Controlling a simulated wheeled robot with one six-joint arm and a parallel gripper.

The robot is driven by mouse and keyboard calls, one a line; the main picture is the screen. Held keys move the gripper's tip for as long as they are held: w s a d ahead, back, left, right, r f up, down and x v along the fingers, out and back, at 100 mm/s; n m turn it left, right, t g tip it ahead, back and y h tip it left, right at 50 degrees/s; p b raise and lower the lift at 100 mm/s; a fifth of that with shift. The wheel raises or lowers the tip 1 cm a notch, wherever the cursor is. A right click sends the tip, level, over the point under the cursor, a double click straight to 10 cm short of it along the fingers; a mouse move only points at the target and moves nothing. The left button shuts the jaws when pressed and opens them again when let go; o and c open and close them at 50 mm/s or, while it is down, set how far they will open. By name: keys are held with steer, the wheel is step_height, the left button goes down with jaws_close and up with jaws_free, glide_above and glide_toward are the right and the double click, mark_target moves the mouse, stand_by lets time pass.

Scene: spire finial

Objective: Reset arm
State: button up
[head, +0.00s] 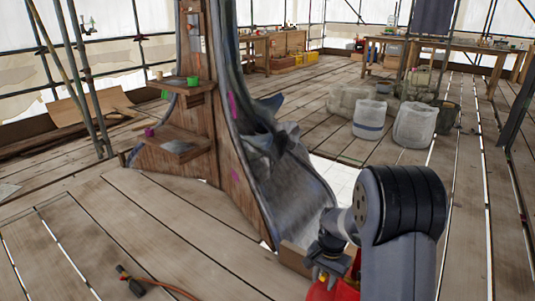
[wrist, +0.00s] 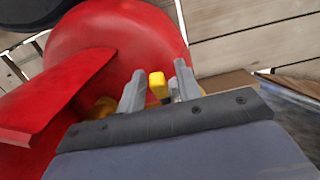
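My arm is folded close in at the lower right of the head view. My gripper (wrist: 158,68) points down over a red rounded surface of my own body, with its two grey fingers spread apart. A small yellow part shows between the fingers in the wrist view, narrower than the gap, and neither finger visibly closes on it. In the head view my gripper (head: 321,272) is small and partly hidden by the arm and red parts. I see nothing held.
A tall wood-and-metal spire structure (head: 228,150) with small ledges stands ahead, close to my arm. Pale sacks (head: 413,125) stand at the right, workbenches (head: 430,45) behind. A tool with an orange cord (head: 135,287) lies on the plank floor at front left. Floor at left is mostly clear.

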mark_target(324, 275)
steer(key=shift+a+f+t+b, duration=0.1)
steer(key=shift+f+t+b, duration=0.25)
steer(key=shift+b, duration=0.45)
step_height(324, 275, up, 11)
steer(key=p, duration=0.5)
steer(key=shift+r, duration=0.1)
steer(key=shift+r, duration=0.15)
